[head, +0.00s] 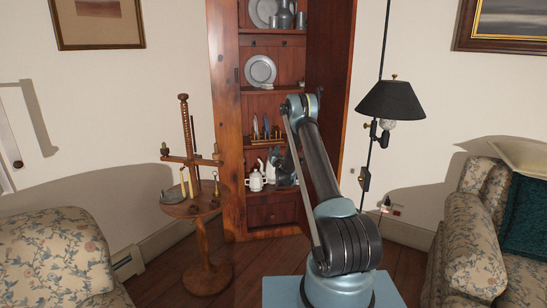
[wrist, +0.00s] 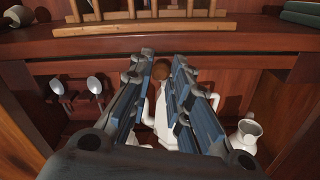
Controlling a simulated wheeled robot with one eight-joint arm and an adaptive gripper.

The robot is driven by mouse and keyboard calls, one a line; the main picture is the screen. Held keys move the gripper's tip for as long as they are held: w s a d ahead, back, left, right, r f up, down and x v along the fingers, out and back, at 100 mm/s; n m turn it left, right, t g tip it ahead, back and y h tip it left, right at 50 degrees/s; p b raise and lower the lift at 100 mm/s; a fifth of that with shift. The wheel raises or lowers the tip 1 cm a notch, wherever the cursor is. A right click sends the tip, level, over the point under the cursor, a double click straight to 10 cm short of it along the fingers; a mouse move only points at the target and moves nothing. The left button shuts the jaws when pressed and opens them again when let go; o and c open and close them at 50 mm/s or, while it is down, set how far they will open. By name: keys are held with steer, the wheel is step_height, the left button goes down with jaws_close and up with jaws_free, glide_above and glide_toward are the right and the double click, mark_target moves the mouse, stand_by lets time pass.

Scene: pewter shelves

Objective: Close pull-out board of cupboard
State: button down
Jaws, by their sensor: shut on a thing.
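The wooden cupboard (head: 229,130) stands open-fronted against the back wall. My gripper (head: 284,168) reaches its lower middle part, below a shelf with a small rack. In the wrist view, my gripper (wrist: 162,62) points at the wood under a shelf edge, its two fingers close around a small round brown knob (wrist: 161,70). The knob appears to belong to the pull-out board, whose front I cannot clearly separate from the wooden ledge (wrist: 235,47). How far the board stands out cannot be told.
White pitchers (wrist: 245,136) and two spoons (wrist: 92,85) are on the shelf below my fingers. A wooden candle stand (head: 205,208) is left of the cupboard. A floor lamp (head: 391,101) and a flowered sofa (head: 470,240) are on the right.

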steer(key=c, duration=1.5)
jaws_free()
steer(key=shift+w, duration=0.2)
steer(key=shift+s, duration=0.15)
steer(key=s, duration=0.4)
steer(key=s+d, duration=0.1)
steer(key=s, duration=0.2)
steer(key=s+d, duration=0.1)
steer(key=s, duration=0.3)
steer(key=shift+s, duration=0.3)
